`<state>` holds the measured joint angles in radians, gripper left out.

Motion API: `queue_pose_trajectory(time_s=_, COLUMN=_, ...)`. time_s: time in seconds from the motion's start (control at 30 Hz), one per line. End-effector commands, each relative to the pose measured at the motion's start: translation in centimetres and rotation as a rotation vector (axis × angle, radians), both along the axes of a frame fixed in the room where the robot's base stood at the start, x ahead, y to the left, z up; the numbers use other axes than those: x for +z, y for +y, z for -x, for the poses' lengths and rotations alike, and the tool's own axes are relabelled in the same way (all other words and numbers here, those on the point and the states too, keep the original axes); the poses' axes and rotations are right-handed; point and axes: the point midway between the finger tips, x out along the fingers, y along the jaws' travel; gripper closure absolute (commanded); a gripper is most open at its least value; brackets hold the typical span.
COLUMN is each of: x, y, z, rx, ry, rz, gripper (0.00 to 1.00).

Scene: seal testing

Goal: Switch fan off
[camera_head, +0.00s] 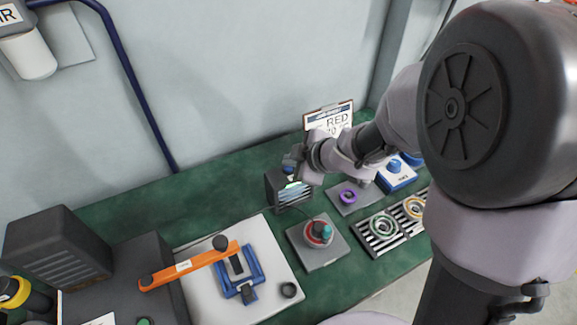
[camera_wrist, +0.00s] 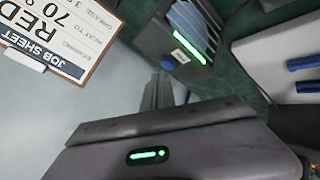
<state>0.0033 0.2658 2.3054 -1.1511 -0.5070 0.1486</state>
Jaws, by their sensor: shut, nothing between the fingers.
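The fan looks to be the small dark box with a grille (camera_head: 292,197) on the green bench, just below my gripper in the head view. In the wrist view the same box (camera_wrist: 152,38) shows slats, a lit green strip and a small white label too small to read. My gripper (camera_head: 291,162) is shut and empty, at the top of the box. In the wrist view its fingers (camera_wrist: 163,88) are close together, below the box's lit strip. I cannot tell whether they touch the box.
A job sheet (camera_head: 329,118) reading RED stands behind my arm. A grey plate with a red and teal part (camera_head: 318,233) sits in front of the box. A white plate with a blue fixture and orange lever (camera_head: 190,266) lies left. Slatted trays with rings (camera_head: 381,226) lie right.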

Motion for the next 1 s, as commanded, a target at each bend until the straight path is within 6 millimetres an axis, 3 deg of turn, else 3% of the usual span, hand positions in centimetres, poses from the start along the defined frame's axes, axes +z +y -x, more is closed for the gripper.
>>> queue_pose_trajectory(time_s=0.37, x=0.0, y=0.0, z=0.0, rx=0.000, ry=0.000, rz=0.000, gripper=1.00)
queue_pose_trajectory(time_s=0.6, x=-1.0, y=0.0, z=0.0, rx=0.001, ry=0.001, rz=0.000, gripper=1.00)
queue_pose_trajectory(time_s=1.0, x=-0.3, y=0.0, z=0.0, rx=0.001, ry=0.001, rz=0.000, gripper=1.00)
